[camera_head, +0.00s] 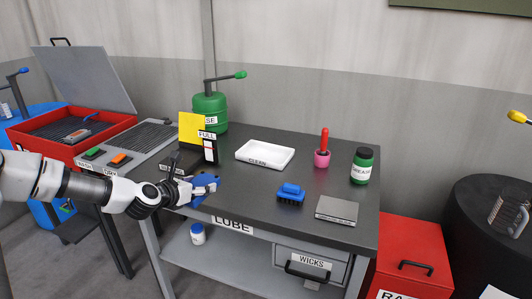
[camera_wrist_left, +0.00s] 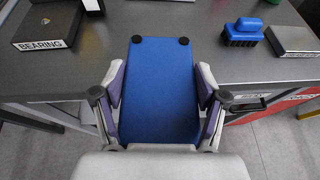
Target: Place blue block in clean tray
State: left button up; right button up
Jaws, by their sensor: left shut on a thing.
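The blue block (camera_wrist_left: 160,85) is a flat blue slab with two dark round pads at its far corners, seen large in the left wrist view. My left gripper (camera_wrist_left: 160,97) is shut on it, one finger on each side. In the head view the blue block (camera_head: 204,187) shows partly behind my left gripper (camera_head: 190,187), at the bench's front left edge. The clean tray (camera_head: 250,159) is a white shallow tray labelled CLEAN, empty, further back on the bench and right of the gripper. My right gripper is not in view.
A blue brush (camera_head: 291,193), a grey box (camera_head: 337,210), a pink pot (camera_head: 322,159) and a green grease jar (camera_head: 362,165) stand right of the tray. A yellow and black gauge stand (camera_head: 193,129) and a green canister (camera_head: 209,108) stand behind left. Bench top between gripper and tray looks clear.

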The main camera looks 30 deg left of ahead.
aim_at(265, 156)
jog(key=i, duration=1.45)
